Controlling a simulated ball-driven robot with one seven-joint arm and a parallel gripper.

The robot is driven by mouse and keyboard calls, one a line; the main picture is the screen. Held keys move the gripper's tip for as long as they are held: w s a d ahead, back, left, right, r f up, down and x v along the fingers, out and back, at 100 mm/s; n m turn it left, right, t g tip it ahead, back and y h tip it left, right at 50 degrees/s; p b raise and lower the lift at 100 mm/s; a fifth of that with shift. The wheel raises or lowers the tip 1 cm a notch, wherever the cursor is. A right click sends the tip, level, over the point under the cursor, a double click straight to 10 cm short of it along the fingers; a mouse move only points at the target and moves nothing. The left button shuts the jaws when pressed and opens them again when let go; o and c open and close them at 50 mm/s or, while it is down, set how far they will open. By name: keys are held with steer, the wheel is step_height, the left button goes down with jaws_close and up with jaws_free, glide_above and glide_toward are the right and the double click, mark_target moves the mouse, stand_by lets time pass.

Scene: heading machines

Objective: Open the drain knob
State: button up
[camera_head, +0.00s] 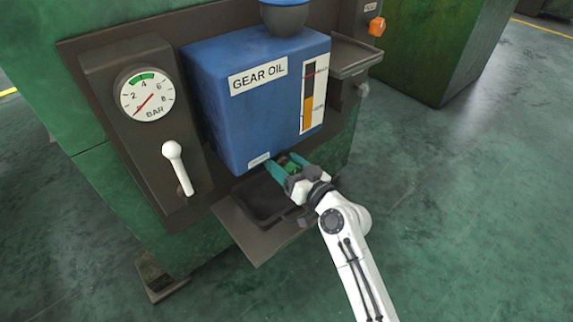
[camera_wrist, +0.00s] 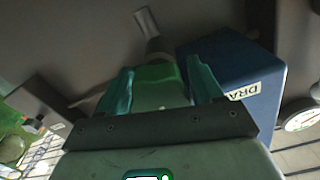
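The blue gear oil tank (camera_head: 240,110) hangs on the machine, with a small drain label (camera_head: 259,160) at its lower front edge. My gripper (camera_head: 283,161) is just under the tank's lower right edge, its two teal fingers apart. In the wrist view my gripper (camera_wrist: 160,68) has a finger on each side of a green piece (camera_wrist: 158,82), which looks like the drain knob. A grey stem (camera_wrist: 157,47) shows beyond it. The green piece (camera_head: 291,164) is mostly hidden by the fingers in the head view. I cannot tell whether either finger touches it.
A dark drip tray (camera_head: 250,240) juts out below my gripper. A gauge (camera_head: 146,93) and a white lever (camera_head: 178,167) are at left. A small shelf (camera_head: 352,58) and an orange knob (camera_head: 377,27) are at upper right. The floor at right is clear.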

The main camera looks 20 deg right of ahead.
steer(key=c, duration=0.7)
steer(key=shift+c, duration=0.2)
steer(key=shift+m, duration=0.3)
steer(key=m+p, duration=0.1)
steer(key=m, duration=0.3)
steer(key=shift+d, duration=0.15)
steer(key=m+p, duration=0.1)
steer(key=m, duration=0.3)
steer(key=shift+f+m, duration=0.1)
steer(key=shift+m, duration=0.3)
steer(key=m+p, duration=0.2)
steer(key=m, duration=0.2)
steer(key=shift+d+f+m, duration=0.1)
steer(key=shift+m, duration=0.2)
steer(key=shift+f+m+p, duration=0.2)
steer(key=shift+m+p, duration=0.6)
steer(key=shift+m, duration=1.1)
